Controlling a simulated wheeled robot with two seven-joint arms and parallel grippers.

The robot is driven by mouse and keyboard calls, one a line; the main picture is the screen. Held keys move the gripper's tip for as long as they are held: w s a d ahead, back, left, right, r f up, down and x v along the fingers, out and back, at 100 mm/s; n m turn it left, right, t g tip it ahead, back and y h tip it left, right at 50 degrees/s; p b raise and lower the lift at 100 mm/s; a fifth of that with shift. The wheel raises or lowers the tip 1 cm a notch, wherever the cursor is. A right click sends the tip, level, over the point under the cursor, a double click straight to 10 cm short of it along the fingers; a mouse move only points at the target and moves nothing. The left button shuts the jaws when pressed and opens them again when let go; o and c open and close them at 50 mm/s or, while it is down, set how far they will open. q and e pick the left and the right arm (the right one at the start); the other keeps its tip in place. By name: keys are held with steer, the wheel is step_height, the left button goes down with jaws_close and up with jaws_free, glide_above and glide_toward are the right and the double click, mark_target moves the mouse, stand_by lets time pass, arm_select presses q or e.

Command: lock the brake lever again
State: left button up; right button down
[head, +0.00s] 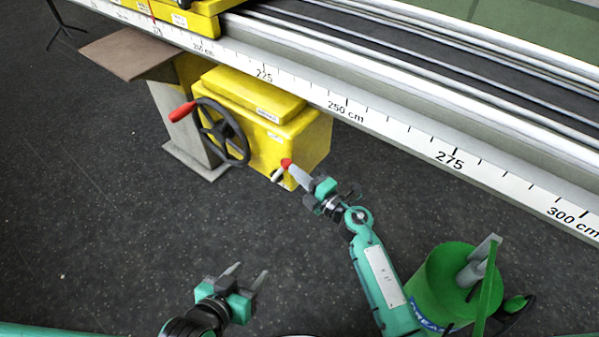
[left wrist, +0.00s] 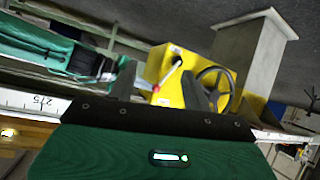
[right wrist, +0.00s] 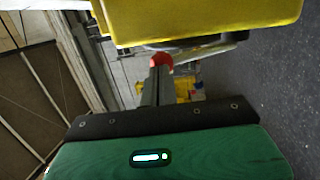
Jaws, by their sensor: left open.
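The brake lever has a red knob (head: 286,163) and a pale metal shaft, at the lower front of the yellow box (head: 290,140). Its red knob also shows in the left wrist view (left wrist: 156,88) and the right wrist view (right wrist: 162,61). My right gripper (head: 296,172) points at the lever, fingers together, with its tips at the knob. The fingers hide part of the knob in the right wrist view; I cannot tell whether they touch it. My left gripper (head: 250,275) is open and empty, low over the floor, well away from the lever.
A black handwheel (head: 222,131) with a red handle (head: 181,112) is left of the lever. The long scaled rail (head: 400,130) runs above the box. A green bucket (head: 440,285) stands at the lower right, near my right arm. The dark floor between is clear.

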mark_target(286, 163)
steer(key=w+a+r+g+h+p, duration=0.1)
steer(key=p, duration=0.6)
steer(key=w+a+r+g+h+p, duration=0.1)
steer(key=p, duration=0.7)
steer(key=shift+a+r, duration=0.25)
steer(key=shift+a, duration=0.05)
steer(key=shift+w+a+r, duration=0.1)
steer(key=shift+w+a, duration=0.05)
steer(key=shift+a, duration=0.1)
steer(key=shift+w+a+r+p, duration=0.35)
steer(key=shift+w+a+p, duration=0.25)
steer(key=shift+a, duration=0.2)
arm_select(q)
steer(key=s+a+f+g+y, duration=0.1)
steer(key=s+a+f+g, duration=0.2)
steer(key=f, duration=0.5)
steer(key=s+a+f+g+y, duration=0.2)
steer(key=s+a+f+g, duration=0.1)
steer(key=f, duration=0.6)
steer(key=s+a+f+g+y, duration=0.1)
steer(key=s+a+f+g, duration=0.1)
steer(key=s+a+f, duration=0.3)
step_height(286, 163, down, 4)
steer(key=shift+s+a+f+n+g+y, duration=0.2)
steer(key=shift+s+n+g+y, duration=0.1)
steer(key=shift+s+g, duration=0.1)
arm_select(e)
steer(key=shift+a+r, duration=0.1)
